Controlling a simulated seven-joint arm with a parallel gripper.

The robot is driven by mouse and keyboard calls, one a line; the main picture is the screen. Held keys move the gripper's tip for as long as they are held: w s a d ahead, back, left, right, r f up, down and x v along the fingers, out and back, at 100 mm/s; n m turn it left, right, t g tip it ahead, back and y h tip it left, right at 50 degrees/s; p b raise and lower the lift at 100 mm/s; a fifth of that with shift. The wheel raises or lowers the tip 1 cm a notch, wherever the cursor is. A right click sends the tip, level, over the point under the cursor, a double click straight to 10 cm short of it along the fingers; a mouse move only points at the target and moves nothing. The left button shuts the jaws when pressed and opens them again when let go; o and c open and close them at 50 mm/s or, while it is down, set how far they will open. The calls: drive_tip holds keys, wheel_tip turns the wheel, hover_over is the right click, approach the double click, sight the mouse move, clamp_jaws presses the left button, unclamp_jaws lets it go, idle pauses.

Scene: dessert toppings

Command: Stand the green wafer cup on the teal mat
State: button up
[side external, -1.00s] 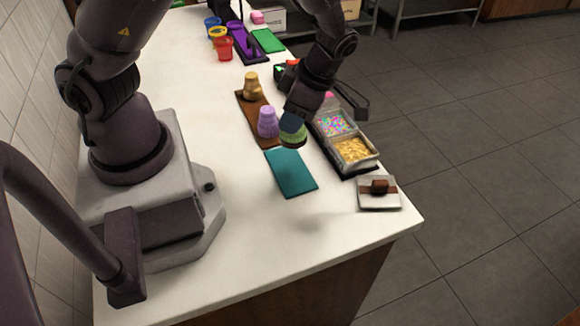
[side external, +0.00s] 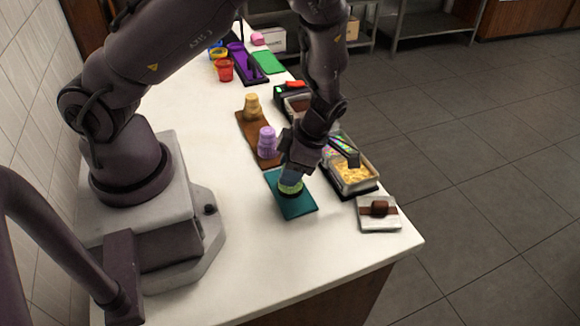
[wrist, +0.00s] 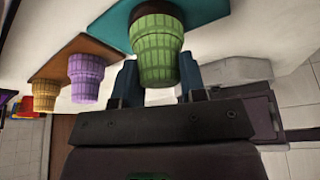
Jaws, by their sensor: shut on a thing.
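The green wafer cup (wrist: 156,45) is between the fingers of my gripper (wrist: 160,88) in the wrist view. In the side view my gripper (side external: 292,175) is over the teal mat (side external: 297,208), with the green cup (side external: 290,187) low at the mat's upper part. The teal mat also shows behind the cup in the wrist view (wrist: 205,10). The cup looks about upright. I cannot tell whether its base touches the mat. My fingers hide part of the cup in the side view.
A brown board (side external: 247,127) beside the mat holds a purple cup (side external: 267,142) and a tan cup (side external: 252,106). Topping trays (side external: 354,172) stand to the right. A white dish with a brown block (side external: 379,212) is near the right edge. The front counter (side external: 270,260) is clear.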

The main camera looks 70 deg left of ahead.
drive_tip(key=o, duration=0.7)
drive_tip(key=shift+f, duration=0.1)
